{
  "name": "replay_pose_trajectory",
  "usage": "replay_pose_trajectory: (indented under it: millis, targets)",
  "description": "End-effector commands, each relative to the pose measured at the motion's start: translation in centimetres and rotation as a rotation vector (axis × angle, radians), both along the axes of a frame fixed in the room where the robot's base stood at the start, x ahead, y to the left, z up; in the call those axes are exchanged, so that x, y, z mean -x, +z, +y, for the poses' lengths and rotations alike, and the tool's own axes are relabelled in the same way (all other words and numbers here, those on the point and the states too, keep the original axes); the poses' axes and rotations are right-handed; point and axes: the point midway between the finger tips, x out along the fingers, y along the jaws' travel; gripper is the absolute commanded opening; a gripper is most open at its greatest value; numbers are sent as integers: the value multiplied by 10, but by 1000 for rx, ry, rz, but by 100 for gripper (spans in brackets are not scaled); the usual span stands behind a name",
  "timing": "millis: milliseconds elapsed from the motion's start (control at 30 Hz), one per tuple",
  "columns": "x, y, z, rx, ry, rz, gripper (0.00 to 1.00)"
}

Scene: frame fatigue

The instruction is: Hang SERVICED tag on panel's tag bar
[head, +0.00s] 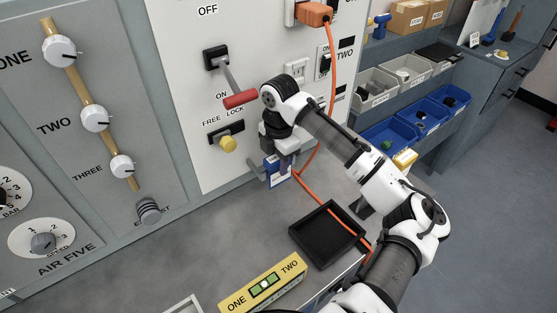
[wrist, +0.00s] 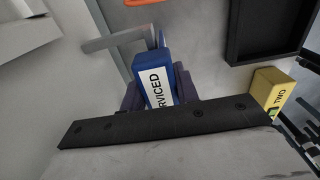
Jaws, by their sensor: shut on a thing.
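The blue SERVICED tag (head: 274,174) with a white label is at the foot of the white panel, and it shows large in the wrist view (wrist: 155,84). My gripper (head: 284,160) is shut on it; in the wrist view the dark fingers (wrist: 159,95) sit on both sides of the tag. A grey tag bar (head: 257,170) sticks out from the panel just left of the tag. In the wrist view the bar (wrist: 118,39) passes at the tag's far end, very close to it. I cannot tell whether the tag is looped over the bar.
A black tray (head: 327,236) and a yellow ONE/TWO block (head: 262,286) are on the grey bench. An orange cable (head: 318,205) runs down past my gripper. A red-handled lever (head: 240,99) and a yellow knob (head: 228,144) stick out from the panel nearby.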

Motion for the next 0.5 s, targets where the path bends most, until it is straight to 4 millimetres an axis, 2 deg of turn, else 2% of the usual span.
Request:
replay_pose_trajectory:
  millis: [33, 67, 233, 500]
  targets:
    - [0, -2, 0, -1, 0, 2, 14]
    - [0, -2, 0, 1, 0, 1, 33]
    - [0, -2, 0, 1, 0, 1, 55]
    - [0, -1, 0, 1, 0, 1, 56]
